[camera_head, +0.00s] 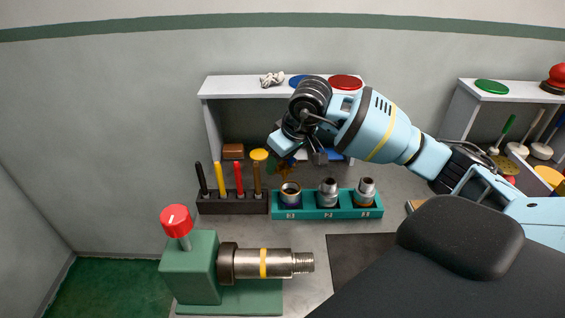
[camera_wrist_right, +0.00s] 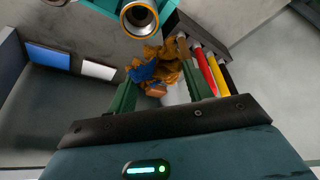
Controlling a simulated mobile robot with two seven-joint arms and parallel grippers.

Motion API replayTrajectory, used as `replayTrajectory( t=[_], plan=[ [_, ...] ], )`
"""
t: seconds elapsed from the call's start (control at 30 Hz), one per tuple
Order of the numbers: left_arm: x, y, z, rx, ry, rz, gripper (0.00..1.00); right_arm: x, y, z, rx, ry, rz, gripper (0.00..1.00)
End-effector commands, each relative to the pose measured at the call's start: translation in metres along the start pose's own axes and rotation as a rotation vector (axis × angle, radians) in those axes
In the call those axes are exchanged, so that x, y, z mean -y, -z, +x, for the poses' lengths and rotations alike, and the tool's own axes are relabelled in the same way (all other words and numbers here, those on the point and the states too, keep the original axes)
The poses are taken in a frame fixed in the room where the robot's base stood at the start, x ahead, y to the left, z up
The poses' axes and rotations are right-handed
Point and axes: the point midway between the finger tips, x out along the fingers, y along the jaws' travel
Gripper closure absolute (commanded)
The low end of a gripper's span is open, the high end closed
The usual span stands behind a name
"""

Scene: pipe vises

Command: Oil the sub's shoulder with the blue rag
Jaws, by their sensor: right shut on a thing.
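In the head view a steel sub (camera_head: 277,263) with a yellow band lies level in the green vise (camera_head: 200,268), its threaded end pointing right. My right gripper (camera_head: 287,165) is above the rack of tools behind the vise, apart from the sub. In the right wrist view my right gripper (camera_wrist_right: 158,88) is shut on a crumpled cloth, which I take as the blue rag (camera_wrist_right: 145,70). Blue shows on it beside large brown-orange folds; I cannot tell whether these are stains or a second thing. My left gripper is not in view.
A teal rack (camera_head: 327,213) holds three steel fittings. A dark rack (camera_head: 232,206) holds several coloured markers. A white shelf (camera_head: 250,88) behind bears a white cloth and blue and red discs. A dark mat (camera_head: 345,255) lies right of the sub. A second shelf stands right.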

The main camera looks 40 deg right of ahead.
Motion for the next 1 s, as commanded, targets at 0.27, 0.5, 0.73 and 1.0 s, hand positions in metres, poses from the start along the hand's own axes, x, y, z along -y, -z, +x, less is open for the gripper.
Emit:
replayTrajectory(
  t=[0.27, 0.5, 0.73, 1.0],
  plan=[
    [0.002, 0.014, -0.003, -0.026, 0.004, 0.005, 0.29, 0.003, 0.001, -0.022, -0.003, -0.003, 0.006, 0.68],
    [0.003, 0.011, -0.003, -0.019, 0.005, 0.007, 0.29, 0.003, 0.000, -0.020, 0.000, -0.002, 0.007, 0.68],
    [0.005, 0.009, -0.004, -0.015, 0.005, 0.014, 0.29, 0.003, 0.000, -0.020, 0.000, -0.002, 0.007, 0.68],
    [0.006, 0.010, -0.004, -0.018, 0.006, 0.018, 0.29, 0.004, 0.001, -0.019, 0.001, -0.004, 0.014, 0.68]
  ],
)
